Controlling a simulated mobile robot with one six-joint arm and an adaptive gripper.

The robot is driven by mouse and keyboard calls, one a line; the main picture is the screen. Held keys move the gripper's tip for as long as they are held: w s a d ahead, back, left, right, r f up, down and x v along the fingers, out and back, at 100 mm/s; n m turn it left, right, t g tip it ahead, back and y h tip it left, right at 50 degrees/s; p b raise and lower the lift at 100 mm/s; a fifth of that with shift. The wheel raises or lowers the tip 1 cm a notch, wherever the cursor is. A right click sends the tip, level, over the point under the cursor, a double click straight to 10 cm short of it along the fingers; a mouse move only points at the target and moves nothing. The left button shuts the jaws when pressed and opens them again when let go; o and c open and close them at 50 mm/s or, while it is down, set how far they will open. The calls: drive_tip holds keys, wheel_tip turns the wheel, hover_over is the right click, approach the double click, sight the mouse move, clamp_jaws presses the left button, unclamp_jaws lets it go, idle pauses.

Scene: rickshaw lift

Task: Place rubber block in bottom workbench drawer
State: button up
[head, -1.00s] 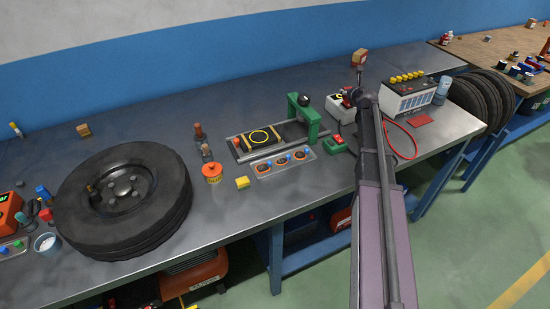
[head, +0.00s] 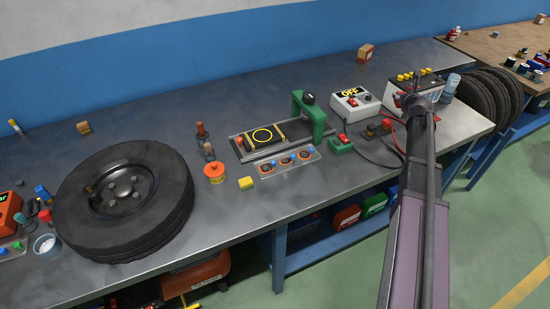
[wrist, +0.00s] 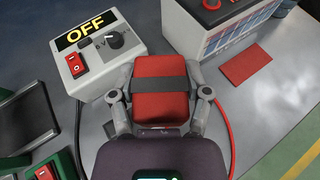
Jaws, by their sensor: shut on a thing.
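My gripper (wrist: 163,90) is shut on a red block (wrist: 160,70) with a dark grey band across its middle. The fingers press on its left and right sides in the wrist view. In the head view my gripper (head: 406,102) is over the right part of the metal workbench (head: 240,100), between the OFF box and the battery. The arm mostly hides the held block there. I take this as the rubber block, though its material cannot be told. No bottom drawer can be made out in either view.
A switch box marked OFF (wrist: 90,45) is left of the gripper, and a battery (wrist: 225,25) is right. A flat red pad (wrist: 245,65) and red cable lie close. A wheel (head: 122,200) fills the bench's left. Boxes (head: 345,217) stand on the shelf below. Green floor is clear at right.

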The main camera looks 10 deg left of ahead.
drive_tip(key=shift+a, duration=0.2)
drive_tip(key=a+f+n+g+y+b, duration=0.1)
drive_tip(key=a+f+n+y+b, duration=0.2)
drive_tip(key=a, duration=0.7)
drive_tip(key=shift+s+a+f+y, duration=0.2)
drive_tip(key=shift+s+f+y, duration=0.05)
drive_tip(key=shift+y, duration=0.15)
drive_tip(key=a+n+y, duration=0.1)
drive_tip(key=a, duration=0.1)
drive_tip(key=s+a+n+y+b, duration=0.1)
drive_tip(key=a, duration=0.2)
drive_tip(key=a+n+g+y, duration=0.1)
drive_tip(key=a, duration=0.2)
drive_tip(key=shift+s+f, duration=0.2)
drive_tip(key=shift+f, duration=0.2)
drive_tip(key=shift+f, duration=0.1)
drive_tip(key=b, duration=0.7)
hover_over(345, 132)
wheel_tip(345, 132, down, 6)
drive_tip(key=shift+f, duration=0.1)
drive_tip(key=shift+f+b, duration=1.7)
drive_tip(key=shift+f, duration=0.15)
drive_tip(key=shift+a+f, duration=0.1)
